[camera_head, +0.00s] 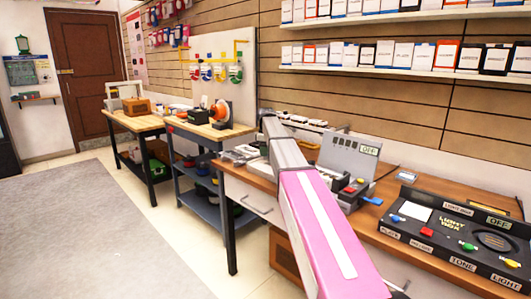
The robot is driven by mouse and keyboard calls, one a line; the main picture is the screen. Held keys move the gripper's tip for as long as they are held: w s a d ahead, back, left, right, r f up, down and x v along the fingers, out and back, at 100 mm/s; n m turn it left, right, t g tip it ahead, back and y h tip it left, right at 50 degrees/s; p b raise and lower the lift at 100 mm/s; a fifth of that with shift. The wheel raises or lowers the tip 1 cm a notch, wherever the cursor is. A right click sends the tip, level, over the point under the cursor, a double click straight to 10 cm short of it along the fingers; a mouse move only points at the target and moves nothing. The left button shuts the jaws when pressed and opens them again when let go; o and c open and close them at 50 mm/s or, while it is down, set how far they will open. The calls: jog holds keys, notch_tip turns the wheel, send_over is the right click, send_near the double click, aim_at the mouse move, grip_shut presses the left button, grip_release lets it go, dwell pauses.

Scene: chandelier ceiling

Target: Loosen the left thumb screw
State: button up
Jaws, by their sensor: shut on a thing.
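I cannot make out a thumb screw in the head view. A grey device (349,157) with a small display stands on the wooden workbench (388,222), with red and yellow parts low at its front and a blue piece (372,201) beside it. A pink and grey link of my arm crosses the middle of the view and hides part of the bench and whatever lies behind it. My gripper does not show.
A black panel (455,240) with coloured controls fills the bench's right side. Smaller grey things (240,153) lie at its left end. A workbench with blue-grey shelves (205,205) stands further left. Grey carpet (90,235) is clear. Boxes line wall shelves.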

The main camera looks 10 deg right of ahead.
jog(key=shift+n, duration=0.6)
jog(key=o, duration=0.9)
jog(key=shift+r, duration=0.15)
jog(key=r, duration=1)
jog(key=shift+w+d+r, duration=0.1)
jog(key=shift+w+r, duration=0.1)
jog(key=shift+r, duration=0.1)
